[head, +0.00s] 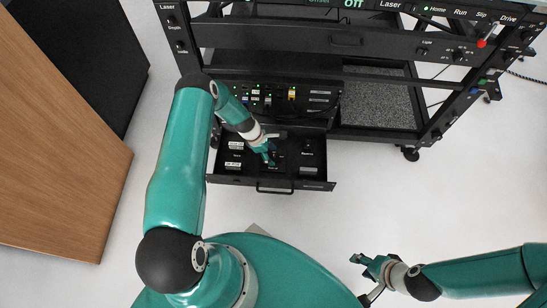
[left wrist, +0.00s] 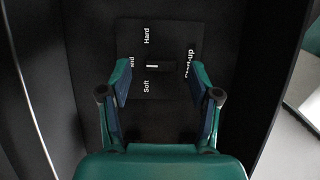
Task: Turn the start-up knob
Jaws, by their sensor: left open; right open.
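The start-up knob (left wrist: 166,67) is a small dark bar with a white mark, on a black plate labelled Hard, Mid, Soft and Start-up in the left wrist view. Its white mark faces the Mid label. My left gripper (left wrist: 160,76) is open, with one finger on each side of the knob and gaps between. In the head view my left gripper (head: 270,156) reaches down into the open drawer (head: 232,180) and hides the knob. My right gripper (head: 364,262) is open and empty over the floor at lower right.
The drawer's side walls rise on both sides of my left gripper. A black rack (head: 300,38) with a labelled panel stands above the drawer, and a switch panel (head: 268,97) lies behind it. A wooden cabinet (head: 60,150) stands at left. The floor at right is clear.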

